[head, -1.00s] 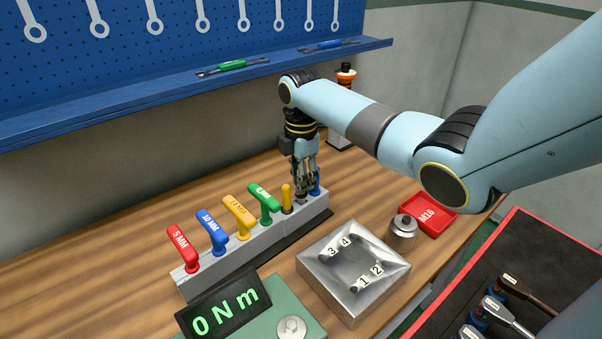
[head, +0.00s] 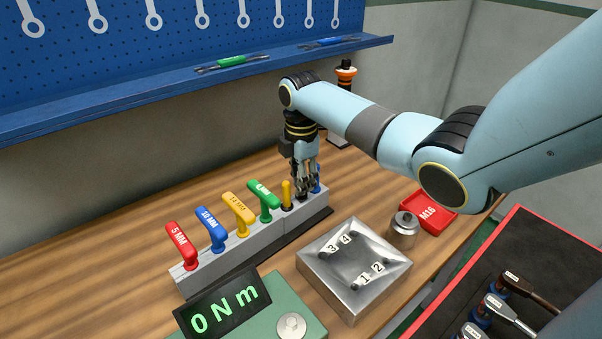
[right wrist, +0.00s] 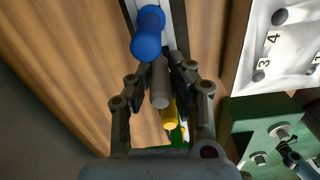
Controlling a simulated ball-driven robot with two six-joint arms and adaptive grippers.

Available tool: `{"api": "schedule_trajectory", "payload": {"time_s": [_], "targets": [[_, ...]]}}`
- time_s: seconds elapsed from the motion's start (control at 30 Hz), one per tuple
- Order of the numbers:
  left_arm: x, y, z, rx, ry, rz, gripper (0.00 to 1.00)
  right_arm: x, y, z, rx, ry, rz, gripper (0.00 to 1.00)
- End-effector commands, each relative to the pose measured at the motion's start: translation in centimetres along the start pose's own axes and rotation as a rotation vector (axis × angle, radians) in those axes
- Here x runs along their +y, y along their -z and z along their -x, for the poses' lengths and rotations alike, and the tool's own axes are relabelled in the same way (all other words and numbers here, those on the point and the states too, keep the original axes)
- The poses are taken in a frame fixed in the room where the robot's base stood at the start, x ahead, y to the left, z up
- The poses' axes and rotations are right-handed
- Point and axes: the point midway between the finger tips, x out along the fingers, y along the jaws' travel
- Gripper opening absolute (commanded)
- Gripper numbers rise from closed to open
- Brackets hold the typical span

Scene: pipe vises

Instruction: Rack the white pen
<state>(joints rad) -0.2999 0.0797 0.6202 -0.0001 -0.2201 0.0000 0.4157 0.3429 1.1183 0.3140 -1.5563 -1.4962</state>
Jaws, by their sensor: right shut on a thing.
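My right gripper (head: 303,186) points straight down over the right part of the grey rack (head: 241,249). It is shut on a pale grey-white pen (right wrist: 160,84), which shows between the fingers in the right wrist view. The fingertips are close to the rack top, between a yellow pen (head: 286,194) and a blue pen (head: 317,180). The blue pen (right wrist: 148,32) and yellow pen (right wrist: 170,117) also show in the right wrist view. The fingers hide the held pen's lower end in the head view, so I cannot tell how deep it sits. My left gripper is out of view.
Red, blue, yellow and green T-handles (head: 264,201) stand in the rack's left part. A metal block (head: 354,268), a green unit with a display (head: 224,305), a metal cylinder (head: 404,230) and a red tray (head: 428,216) are in front and right. The back-left bench is clear.

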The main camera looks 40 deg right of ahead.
Motion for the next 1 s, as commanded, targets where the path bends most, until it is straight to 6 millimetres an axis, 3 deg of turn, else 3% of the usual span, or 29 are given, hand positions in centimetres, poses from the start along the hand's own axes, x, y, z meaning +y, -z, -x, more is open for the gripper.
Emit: {"api": "schedule_trajectory", "payload": {"time_s": [1.0], "targets": [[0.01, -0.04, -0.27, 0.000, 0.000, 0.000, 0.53, -0.01, 0.01, -0.77, 0.000, 0.001, 0.000, 0.00]]}}
